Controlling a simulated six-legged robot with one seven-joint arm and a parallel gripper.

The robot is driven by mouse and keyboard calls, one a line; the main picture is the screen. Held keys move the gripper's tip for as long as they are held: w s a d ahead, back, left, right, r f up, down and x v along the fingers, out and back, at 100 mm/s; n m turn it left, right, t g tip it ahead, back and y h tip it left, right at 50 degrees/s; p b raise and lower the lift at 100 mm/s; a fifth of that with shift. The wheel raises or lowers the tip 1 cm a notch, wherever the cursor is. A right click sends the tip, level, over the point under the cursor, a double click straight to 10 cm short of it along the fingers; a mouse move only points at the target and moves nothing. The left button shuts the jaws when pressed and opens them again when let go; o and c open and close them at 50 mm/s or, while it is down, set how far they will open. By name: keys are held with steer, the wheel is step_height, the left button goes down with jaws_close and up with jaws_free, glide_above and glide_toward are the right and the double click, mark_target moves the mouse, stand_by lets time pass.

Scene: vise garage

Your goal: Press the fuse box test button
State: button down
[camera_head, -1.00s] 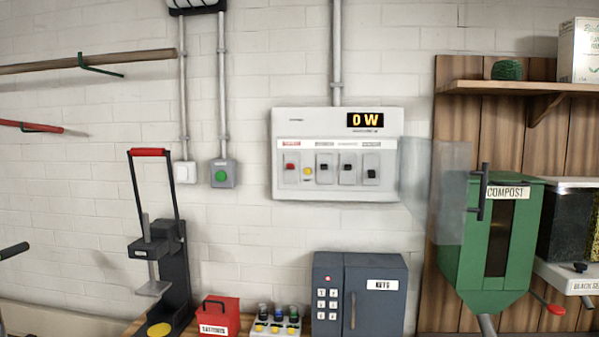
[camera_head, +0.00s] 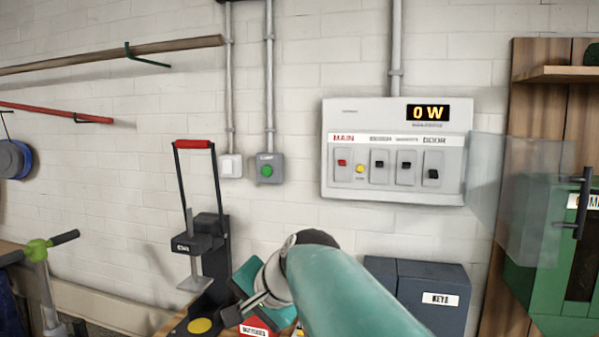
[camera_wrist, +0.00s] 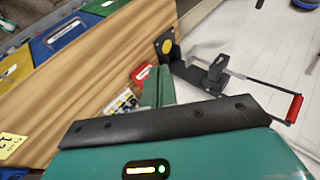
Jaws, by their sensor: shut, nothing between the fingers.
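The fuse box (camera_head: 335,190) is a white panel on the wall with an orange "0 W" display (camera_head: 428,112). Its row holds a red MAIN switch (camera_head: 342,162), several black switches and a small round yellow button (camera_head: 361,169). The yellow button's label is too small to read. The clear cover (camera_head: 520,190) hangs swung open at the right. My gripper (camera_head: 243,302) is shut and empty, low in front of the bench, below and left of the fuse box and apart from it. In the wrist view its teal fingers (camera_wrist: 158,86) point over the bench.
A black press with a red handle (camera_head: 193,144) stands on the bench at left. A green-button box (camera_head: 266,170) is on the wall. The dark KEYS box (camera_head: 440,299) stands below the fuse box.

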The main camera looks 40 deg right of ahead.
mark_target(361, 169)
steer(key=w+d+r+m+t, duration=0.25)
steer(key=d+r+m, duration=0.2)
steer(key=d, duration=0.35)
steer(key=w+d+r+m+t, duration=0.2)
steer(key=w+d+r+m, duration=0.2)
steer(key=d+r, duration=0.3)
steer(key=s+d+r+m+t+h, duration=0.1)
steer(key=d+r+m+t+h, duration=0.1)
steer(key=d, duration=0.7)
steer(key=s+d+r+m+t+h, duration=0.1)
steer(key=d+r+m, duration=0.4)
steer(key=d, duration=0.4)
steer(key=shift+t+h, duration=0.35)
steer(key=shift+h, duration=0.05)
steer(key=shift+w, duration=0.1)
steer(key=shift+w+d, duration=0.9)
steer(key=shift+d, duration=0.25)
steer(key=shift+w+d, duration=0.95)
steer(key=shift+d, duration=0.15)
steer(key=shift+w+d, duration=0.9)
steer(key=shift+d, duration=0.25)
steer(key=shift+w+d, duration=0.25)
steer(key=shift+d, duration=0.05)
